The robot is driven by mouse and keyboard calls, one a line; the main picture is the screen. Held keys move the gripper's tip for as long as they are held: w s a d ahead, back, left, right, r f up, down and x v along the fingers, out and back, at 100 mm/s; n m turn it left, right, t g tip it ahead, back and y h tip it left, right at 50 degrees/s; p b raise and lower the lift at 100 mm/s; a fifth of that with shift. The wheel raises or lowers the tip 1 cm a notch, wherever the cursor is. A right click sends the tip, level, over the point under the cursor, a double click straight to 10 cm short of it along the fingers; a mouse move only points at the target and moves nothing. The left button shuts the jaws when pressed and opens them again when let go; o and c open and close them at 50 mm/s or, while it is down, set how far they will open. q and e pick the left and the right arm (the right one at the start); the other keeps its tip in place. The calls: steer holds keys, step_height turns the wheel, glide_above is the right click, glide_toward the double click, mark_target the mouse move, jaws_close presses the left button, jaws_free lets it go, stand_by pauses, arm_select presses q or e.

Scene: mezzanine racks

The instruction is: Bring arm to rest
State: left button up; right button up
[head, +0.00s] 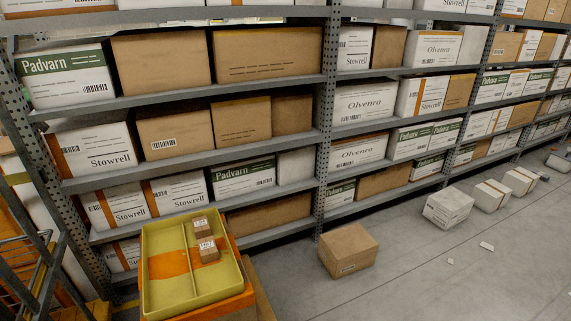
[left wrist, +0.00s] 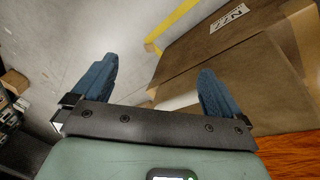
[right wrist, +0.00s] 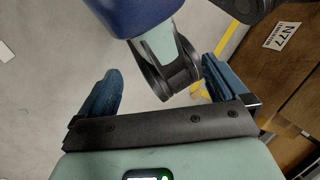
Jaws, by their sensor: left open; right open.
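My left gripper (left wrist: 155,92) is open, its two blue fingers apart with nothing between them in the left wrist view. A large brown carton (left wrist: 240,65) lies beyond and to the right of its fingers. My right gripper (right wrist: 158,92) is open and empty in the right wrist view. One of my own arm links, blue and dark grey, crosses in front of its fingers and hides part of the view. Neither arm shows in the head view.
A yellow-green tray (head: 165,290) with two small brown boxes (head: 207,249) in its right part stands at the lower left. Shelves packed with cartons run behind it. A brown carton (head: 348,250) and several white ones lie on the floor (head: 420,280). The floor at front right is mostly clear.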

arm_select(q)
steer(key=s+d+f+n+g, duration=0.1)
steer(key=s+d+f+n, duration=0.45)
steer(key=s+d, duration=0.4)
steer(key=s+d+f+n, duration=0.4)
steer(key=s+d+f, duration=0.25)
steer(key=s, duration=0.65)
step_height(320, 180, up, 13)
steer(key=p, duration=1.4)
steer(key=shift+d+g, duration=0.3)
steer(key=shift+g, duration=0.1)
arm_select(e)
step_height(320, 180, up, 13)
steer(key=shift+s+g, duration=0.15)
steer(key=shift+g, duration=0.25)
arm_select(q)
steer(key=shift+s, duration=0.15)
